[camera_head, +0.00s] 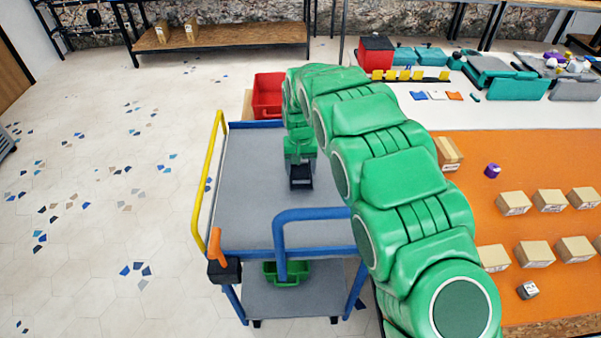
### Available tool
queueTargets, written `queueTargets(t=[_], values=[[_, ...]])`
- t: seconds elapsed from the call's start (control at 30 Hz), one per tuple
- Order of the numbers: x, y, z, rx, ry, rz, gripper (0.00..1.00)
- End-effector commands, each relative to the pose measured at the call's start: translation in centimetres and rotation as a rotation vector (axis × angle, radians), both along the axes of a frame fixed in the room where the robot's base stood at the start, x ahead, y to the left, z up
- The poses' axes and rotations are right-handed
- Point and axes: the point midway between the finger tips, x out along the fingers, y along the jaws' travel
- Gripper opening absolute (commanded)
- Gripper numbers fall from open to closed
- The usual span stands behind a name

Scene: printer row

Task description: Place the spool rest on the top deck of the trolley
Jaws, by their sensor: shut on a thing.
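The trolley has a grey top deck (250,185) with a blue rim and a yellow handle bar at its left. My green arm reaches over the deck from the right. My gripper (301,166) points down above the middle-right of the deck and is shut on a small dark piece, which I take to be the spool rest (301,183). Its far side is hidden by the gripper. I cannot tell whether it touches the deck or hangs just above it.
The deck is otherwise bare. A blue rail (310,214) rises at its near right, and an orange lever (214,242) at its near left corner. A green bin (284,273) is on the lower shelf. A red bin (268,94) stands behind.

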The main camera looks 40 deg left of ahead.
Motion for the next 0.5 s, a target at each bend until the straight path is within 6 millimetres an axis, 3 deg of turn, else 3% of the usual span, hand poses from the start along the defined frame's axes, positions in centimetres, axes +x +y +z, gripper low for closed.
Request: queueTargets(t=[0.2, 0.5], values=[[0.1, 0.1, -2.7, 0.001, 0.0, 0.0, 0.19], [0.1, 0.1, -3.0, 0.003, -0.001, 0.0, 0.19]])
